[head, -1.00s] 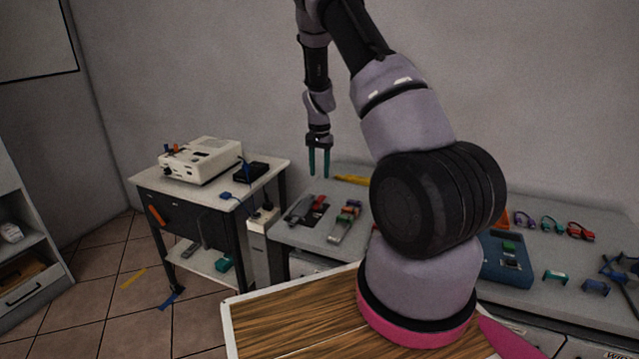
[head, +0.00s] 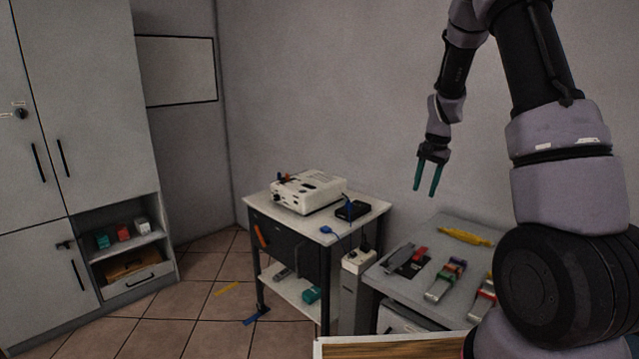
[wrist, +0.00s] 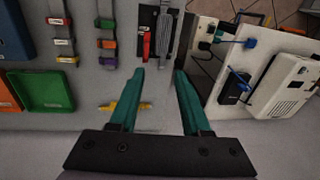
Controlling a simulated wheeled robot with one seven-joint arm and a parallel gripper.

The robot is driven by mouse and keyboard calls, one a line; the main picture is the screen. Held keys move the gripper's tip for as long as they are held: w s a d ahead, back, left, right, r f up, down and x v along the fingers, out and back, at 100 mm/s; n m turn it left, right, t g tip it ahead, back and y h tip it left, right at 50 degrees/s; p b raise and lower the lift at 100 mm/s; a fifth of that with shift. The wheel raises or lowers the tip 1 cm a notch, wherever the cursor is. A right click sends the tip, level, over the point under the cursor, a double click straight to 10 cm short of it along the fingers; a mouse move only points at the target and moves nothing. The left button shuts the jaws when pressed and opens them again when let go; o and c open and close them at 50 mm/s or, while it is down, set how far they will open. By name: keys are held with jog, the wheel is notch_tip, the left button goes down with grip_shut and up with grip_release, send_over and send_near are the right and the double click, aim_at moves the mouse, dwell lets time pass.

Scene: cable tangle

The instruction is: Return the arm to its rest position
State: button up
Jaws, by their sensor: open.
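My gripper (head: 428,178) hangs open and empty in the head view, its two teal fingers pointing down. It is above the back left part of the grey bench (head: 447,228) and touches nothing there. My arm rises on the right side of the head view and bends over to the gripper. In the wrist view my gripper (wrist: 157,76) shows both teal fingers spread apart with nothing between them. A yellow tool (wrist: 142,106) lies on the bench below, partly hidden behind the left finger.
A side table (head: 372,222) left of the bench holds a white device (head: 308,190) and a small black box (head: 351,210). A power strip (head: 357,262) stands between table and bench. A grey cabinet (head: 95,100) is at the left. The tiled floor (head: 190,300) has open room.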

jog(key=s+a+r+n+t+y, duration=0.1)
jog(key=s+a+r, duration=0.1)
jog(key=s+r, duration=0.55)
jog(key=s+a+r+n+t, duration=0.1)
jog(key=s+a+r+t, duration=0.2)
jog(key=r, duration=0.7)
jog(key=s+a+r+n+t, duration=0.1)
jog(key=s+r, duration=0.2)
jog(key=s, duration=0.6)
jog(key=s+a+r+n, duration=0.1)
jog(key=s+a+r, duration=0.1)
jog(key=s, duration=0.8)
jog(key=shift+s+r+t, duration=0.25)
jog(key=shift+r+t, duration=0.15)
jog(key=shift+r, duration=0.5)
jog(key=shift+a, duration=0.1)
